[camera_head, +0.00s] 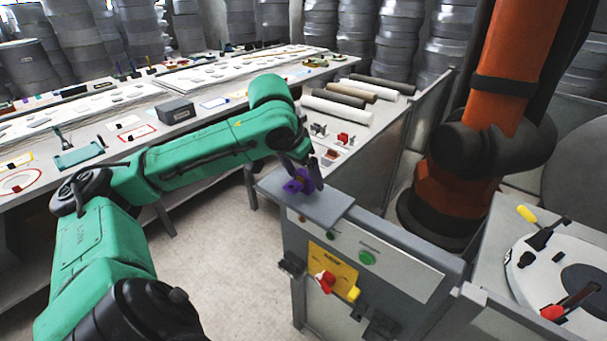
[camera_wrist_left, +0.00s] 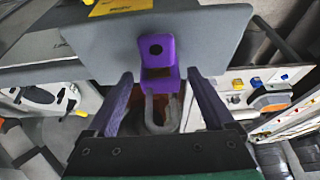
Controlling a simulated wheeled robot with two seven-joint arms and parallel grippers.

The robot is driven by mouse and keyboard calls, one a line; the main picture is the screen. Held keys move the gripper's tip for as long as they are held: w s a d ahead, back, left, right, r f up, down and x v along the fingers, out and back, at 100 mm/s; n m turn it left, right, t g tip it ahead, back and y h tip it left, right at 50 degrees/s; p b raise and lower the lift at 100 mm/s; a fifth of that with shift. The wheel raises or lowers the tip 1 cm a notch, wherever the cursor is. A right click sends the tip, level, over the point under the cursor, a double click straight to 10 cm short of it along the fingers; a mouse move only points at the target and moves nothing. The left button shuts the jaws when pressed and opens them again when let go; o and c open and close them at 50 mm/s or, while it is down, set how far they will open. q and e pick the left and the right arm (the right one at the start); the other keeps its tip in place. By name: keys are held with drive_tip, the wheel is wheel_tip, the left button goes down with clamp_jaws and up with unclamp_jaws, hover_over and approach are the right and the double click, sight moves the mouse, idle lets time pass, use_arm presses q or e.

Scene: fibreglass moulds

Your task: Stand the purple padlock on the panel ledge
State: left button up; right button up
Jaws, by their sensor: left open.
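The purple padlock (camera_head: 297,184) is on the grey panel ledge (camera_head: 330,208), near its far left end. In the left wrist view the padlock (camera_wrist_left: 158,58) shows its purple body with a dark round spot, against the grey ledge (camera_wrist_left: 215,45). Its grey shackle points back toward my gripper. My left gripper (camera_head: 309,168) is at the padlock. In the left wrist view the fingers of the left gripper (camera_wrist_left: 160,80) are apart on either side of the shackle, with gaps showing. The padlock's base is hard to see. My right gripper is not in view.
Below the ledge, the control panel carries a green button (camera_head: 367,258) and a red switch on a yellow plate (camera_head: 335,268). An orange robot arm (camera_head: 510,70) stands at the right. A long table (camera_head: 225,90) with tools and rolls lies behind. Bare floor is left of the cabinet.

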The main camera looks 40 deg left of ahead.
use_arm(q)
drive_tip(key=shift+r, duration=0.35)
drive_tip(key=p+v, duration=0.1)
drive_tip(key=v, duration=1)
drive_tip(key=shift+s+r+p, duration=0.15)
drive_tip(key=shift+r+p, duration=0.05)
drive_tip(key=shift+p, duration=0.15)
